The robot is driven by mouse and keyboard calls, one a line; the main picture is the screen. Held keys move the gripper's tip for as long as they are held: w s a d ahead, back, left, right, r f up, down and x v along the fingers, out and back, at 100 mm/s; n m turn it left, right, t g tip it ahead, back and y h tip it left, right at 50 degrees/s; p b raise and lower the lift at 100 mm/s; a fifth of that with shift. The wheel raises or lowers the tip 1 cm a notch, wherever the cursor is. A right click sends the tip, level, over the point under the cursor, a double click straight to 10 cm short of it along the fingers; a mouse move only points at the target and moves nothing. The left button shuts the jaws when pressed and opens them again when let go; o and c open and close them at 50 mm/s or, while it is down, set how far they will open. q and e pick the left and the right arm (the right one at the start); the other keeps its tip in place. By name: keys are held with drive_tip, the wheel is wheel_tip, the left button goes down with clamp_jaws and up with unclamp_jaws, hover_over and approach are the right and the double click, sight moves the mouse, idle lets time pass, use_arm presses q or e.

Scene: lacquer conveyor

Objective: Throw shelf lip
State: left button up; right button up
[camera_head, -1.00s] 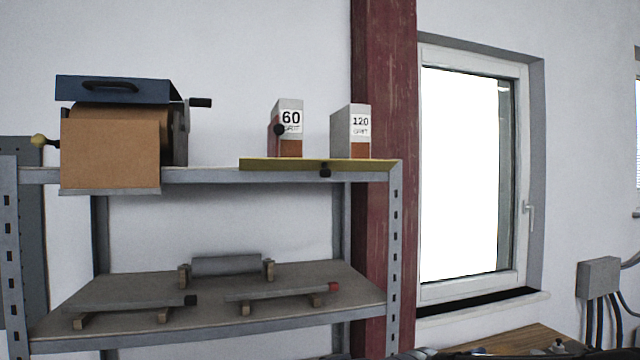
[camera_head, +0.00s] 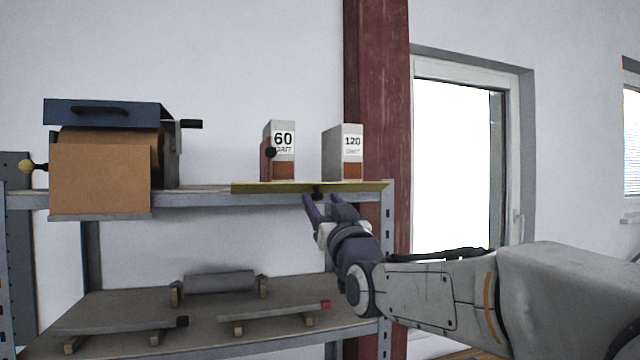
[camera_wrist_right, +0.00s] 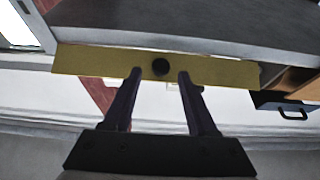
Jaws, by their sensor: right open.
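The shelf lip is a long yellow strip (camera_head: 270,187) along the right part of the upper shelf's front edge, with a small black knob (camera_head: 318,192) on it. My right gripper (camera_head: 323,203) is open just below and in front of the knob. In the right wrist view the yellow lip (camera_wrist_right: 95,60) runs across the picture, and the black knob (camera_wrist_right: 160,67) sits between the two spread fingertips (camera_wrist_right: 160,74), with a gap on each side. Contact with the lip cannot be told. My left gripper is not in view.
Behind the lip stand a 60 grit box (camera_head: 283,150) and a 120 grit box (camera_head: 345,152). A sanding machine with a brown belt (camera_head: 100,178) is at the shelf's left. Rollers and bars lie on the lower shelf (camera_head: 130,302). A red post (camera_head: 378,100) rises at the right.

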sight(315, 194)
drive_tip(key=shift+p+x, duration=0.4)
drive_tip(key=shift+x, duration=0.75)
clamp_jaws()
